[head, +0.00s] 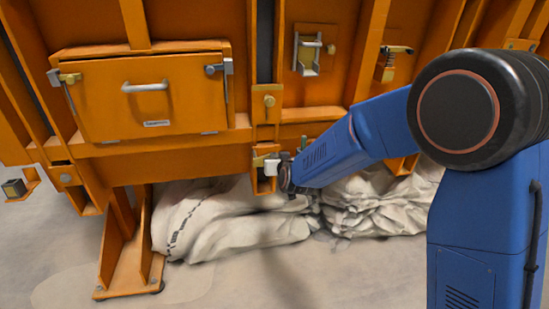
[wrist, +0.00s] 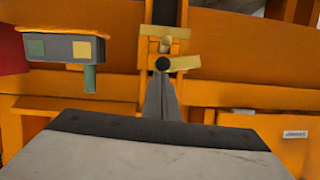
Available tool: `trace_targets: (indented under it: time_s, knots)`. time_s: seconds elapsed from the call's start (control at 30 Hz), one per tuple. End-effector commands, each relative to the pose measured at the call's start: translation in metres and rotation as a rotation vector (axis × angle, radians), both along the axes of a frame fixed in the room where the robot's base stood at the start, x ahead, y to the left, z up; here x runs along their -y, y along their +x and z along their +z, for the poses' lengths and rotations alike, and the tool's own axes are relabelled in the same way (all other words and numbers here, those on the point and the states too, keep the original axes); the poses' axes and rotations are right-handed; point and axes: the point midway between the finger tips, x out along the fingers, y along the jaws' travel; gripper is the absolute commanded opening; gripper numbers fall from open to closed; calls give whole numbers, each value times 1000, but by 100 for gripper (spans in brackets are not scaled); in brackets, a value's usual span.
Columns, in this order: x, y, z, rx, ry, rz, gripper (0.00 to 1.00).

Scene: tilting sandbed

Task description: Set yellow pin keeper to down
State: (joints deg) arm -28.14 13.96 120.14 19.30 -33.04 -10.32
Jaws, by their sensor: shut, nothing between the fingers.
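The yellow pin keeper (wrist: 185,63) is a short flat bar on an orange bracket. In the wrist view it points right from a dark round pivot (wrist: 162,64), nearly level. In the head view the keeper (head: 260,160) shows as a small yellowish piece just left of my gripper (head: 272,167). In the wrist view my gripper (wrist: 163,82) is shut and empty, its narrow grey fingers reaching toward the pivot beside the keeper. I cannot tell whether the fingertips touch it.
A grey box (wrist: 62,48) with green and yellow squares and a green peg sits left in the wrist view. An orange door (head: 150,100) with a handle is at left in the head view. Pale sacks (head: 225,220) lie below the frame.

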Motion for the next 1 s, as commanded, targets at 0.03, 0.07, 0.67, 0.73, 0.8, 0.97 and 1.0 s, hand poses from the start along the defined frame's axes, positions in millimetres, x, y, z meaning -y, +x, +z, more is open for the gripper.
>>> trace_targets:
  time_s: [0.03, 0.07, 0.67, 0.73, 0.8, 0.97, 1.0]
  knots:
    - [2, 1, -2, -6, 17, 2, 0]
    - [2, 1, -3, -9, 28, 5, 0]
    - [14, 10, -33, -124, 425, 78, 0]
    - [14, 11, -37, -139, 475, 87, 0]
    - [15, 12, -42, -153, 525, 95, 0]
    - [14, 13, -49, -183, 628, 114, 0]
    - [14, 13, -51, -189, 650, 119, 0]
